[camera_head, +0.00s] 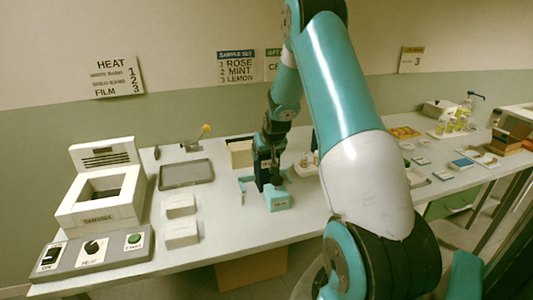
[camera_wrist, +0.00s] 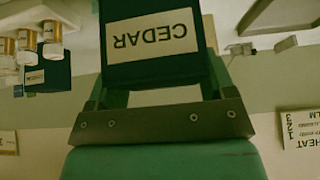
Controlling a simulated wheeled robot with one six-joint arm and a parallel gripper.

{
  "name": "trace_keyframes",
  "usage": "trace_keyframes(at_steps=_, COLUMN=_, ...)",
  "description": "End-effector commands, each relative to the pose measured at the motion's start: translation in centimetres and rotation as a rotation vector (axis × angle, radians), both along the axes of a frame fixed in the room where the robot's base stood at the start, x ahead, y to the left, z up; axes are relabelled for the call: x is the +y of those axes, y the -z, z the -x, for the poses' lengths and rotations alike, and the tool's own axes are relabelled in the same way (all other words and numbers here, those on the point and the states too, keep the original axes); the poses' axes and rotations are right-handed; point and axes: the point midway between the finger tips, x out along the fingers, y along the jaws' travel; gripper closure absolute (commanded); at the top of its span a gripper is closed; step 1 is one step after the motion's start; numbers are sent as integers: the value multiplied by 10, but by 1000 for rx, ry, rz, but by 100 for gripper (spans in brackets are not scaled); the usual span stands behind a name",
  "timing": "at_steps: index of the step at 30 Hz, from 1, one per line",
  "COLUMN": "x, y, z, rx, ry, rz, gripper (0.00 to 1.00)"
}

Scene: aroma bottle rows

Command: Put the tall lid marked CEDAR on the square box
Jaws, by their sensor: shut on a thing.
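The dark green lid marked CEDAR (camera_wrist: 152,37) fills the top middle of the wrist view, its pale label upside down there. My gripper (camera_wrist: 158,85) is shut on it, with a finger at either side. In the head view my gripper (camera_head: 271,160) is over the table with the dark lid (camera_head: 263,172) at its jaws, partly hidden. A teal block-like thing with a pale label (camera_head: 279,198) is just in front of it; whether they touch is unclear. I cannot tell for certain which thing is the square box.
A tan box (camera_head: 240,153) stands behind my gripper. Small amber bottles (camera_head: 304,159) stand to its right and also show in the wrist view (camera_wrist: 27,45). White blocks (camera_head: 181,234), a grey tray (camera_head: 186,173) and a heating machine (camera_head: 103,190) are at the left. My arm hides the table's middle.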

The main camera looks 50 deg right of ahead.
Motion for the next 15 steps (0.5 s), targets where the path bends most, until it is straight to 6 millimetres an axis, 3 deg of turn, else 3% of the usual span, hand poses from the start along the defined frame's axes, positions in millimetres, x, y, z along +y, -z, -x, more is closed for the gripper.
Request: trace_keyframes(at_steps=15, x=0, y=4, z=0, rx=0, ry=0, rz=0, gripper=47)
